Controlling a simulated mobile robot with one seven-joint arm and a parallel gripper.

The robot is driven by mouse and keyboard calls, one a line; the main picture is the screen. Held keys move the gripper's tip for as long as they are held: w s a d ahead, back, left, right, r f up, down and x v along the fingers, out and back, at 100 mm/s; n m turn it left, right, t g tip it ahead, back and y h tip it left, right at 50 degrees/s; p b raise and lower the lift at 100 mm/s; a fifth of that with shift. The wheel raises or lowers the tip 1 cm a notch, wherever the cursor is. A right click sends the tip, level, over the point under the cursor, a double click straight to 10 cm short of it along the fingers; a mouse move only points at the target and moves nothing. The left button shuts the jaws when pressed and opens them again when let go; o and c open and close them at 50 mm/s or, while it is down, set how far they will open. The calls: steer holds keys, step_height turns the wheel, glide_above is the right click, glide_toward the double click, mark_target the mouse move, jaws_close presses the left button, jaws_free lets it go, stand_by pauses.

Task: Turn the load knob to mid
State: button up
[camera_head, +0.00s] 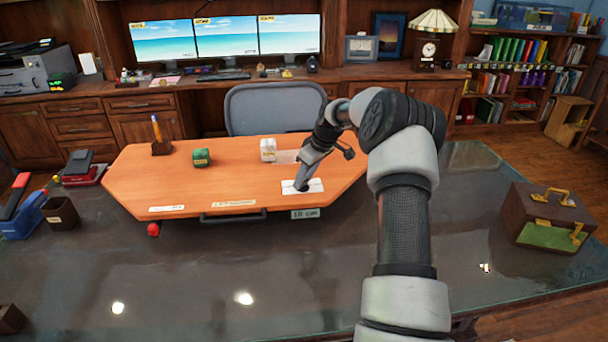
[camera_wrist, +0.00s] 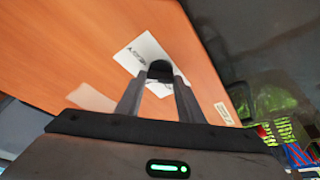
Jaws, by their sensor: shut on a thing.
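The load knob (camera_wrist: 160,68) is a small black knob on a white plate (camera_wrist: 145,50) with tiny dark lettering that I cannot read. The plate also shows in the head view (camera_head: 314,186), lying flat on the orange wooden board. My gripper (camera_wrist: 160,84) reaches down to the plate, its two grey fingers closed on either side of the knob. In the head view my gripper (camera_head: 303,182) covers most of the knob. The knob's pointer direction and the setting marks are hidden or too small to tell.
The wooden board (camera_head: 225,180) also carries a green block (camera_head: 201,158), a white block (camera_head: 268,149) and a pen holder (camera_head: 161,147). It lies on a dark glossy desk (camera_head: 200,275). A brown case (camera_head: 543,215) stands at the right.

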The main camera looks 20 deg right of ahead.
steer(key=n+p, duration=0.1)
steer(key=n, duration=0.1)
steer(key=n+g+y+p, duration=0.1)
steer(key=n, duration=0.2)
steer(key=shift+w+d+n+y, duration=0.15)
steer(key=shift+n+y, duration=0.15)
steer(key=shift+w+d+r+n+g+y+p, duration=0.15)
steer(key=shift+n+g+p, duration=0.15)
steer(key=shift+n+p, duration=0.4)
steer(key=shift+a+f+n+g+y+p, duration=0.15)
steer(key=shift+n+g+p, duration=0.15)
steer(key=shift+n+p, duration=0.4)
steer(key=shift+d+n, duration=0.1)
steer(key=shift+n, duration=0.2)
steer(key=o, duration=1.1)
steer(key=shift+c, duration=0.2)
